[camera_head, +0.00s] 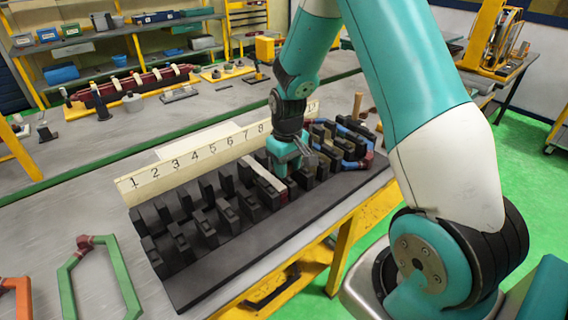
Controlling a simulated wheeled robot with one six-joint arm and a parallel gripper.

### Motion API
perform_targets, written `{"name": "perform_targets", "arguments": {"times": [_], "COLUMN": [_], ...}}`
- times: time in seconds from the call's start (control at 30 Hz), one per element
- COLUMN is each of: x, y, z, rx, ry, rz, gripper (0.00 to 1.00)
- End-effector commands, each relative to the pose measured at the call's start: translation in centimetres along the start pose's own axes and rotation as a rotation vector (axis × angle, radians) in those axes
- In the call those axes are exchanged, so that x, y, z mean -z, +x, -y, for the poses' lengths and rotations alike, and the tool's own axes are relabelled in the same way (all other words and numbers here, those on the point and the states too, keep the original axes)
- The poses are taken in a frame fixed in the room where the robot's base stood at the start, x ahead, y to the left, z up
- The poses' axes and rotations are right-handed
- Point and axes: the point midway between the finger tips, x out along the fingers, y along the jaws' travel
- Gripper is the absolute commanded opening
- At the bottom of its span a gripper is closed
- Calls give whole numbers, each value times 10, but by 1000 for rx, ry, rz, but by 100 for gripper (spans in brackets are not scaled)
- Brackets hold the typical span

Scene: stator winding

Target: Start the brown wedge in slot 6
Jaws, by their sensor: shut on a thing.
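My gripper (290,164), teal with grey fingers, points down over the black slotted stator block (235,250), right of its middle. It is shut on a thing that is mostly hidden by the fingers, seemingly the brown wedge. A small reddish-brown piece (282,197) shows just below the gripper, at the near end of a pale strip (262,174) lying along a slot. That slot lies roughly in line with number 6 on the cream number strip (205,153) behind the block. I cannot tell whether the wedge's tip is inside the slot.
Blue coils with red ends (363,160) sit at the block's right end. A green coil frame (66,282) and an orange one (16,292) lie front left. A wooden peg (357,103) stands behind the block. My upper arm crosses the right side. Shelves stand at the back.

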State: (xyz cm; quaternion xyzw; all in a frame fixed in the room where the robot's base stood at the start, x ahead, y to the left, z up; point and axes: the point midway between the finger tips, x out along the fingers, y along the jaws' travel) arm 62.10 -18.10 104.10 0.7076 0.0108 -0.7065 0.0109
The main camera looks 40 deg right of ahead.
Motion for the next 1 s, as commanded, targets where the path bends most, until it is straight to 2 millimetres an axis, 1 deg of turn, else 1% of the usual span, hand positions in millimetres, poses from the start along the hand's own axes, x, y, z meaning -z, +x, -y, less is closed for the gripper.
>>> {"name": "perform_targets", "arguments": {"times": [0.03, 0.6, 1.0], "x": [0, 1, 1], "y": [4, 40, 61], "z": [0, 2, 2], "rx": [0, 0, 0], "ry": [1, -3, -3], "rz": [0, 0, 0], "gripper": [12, 12, 12]}}
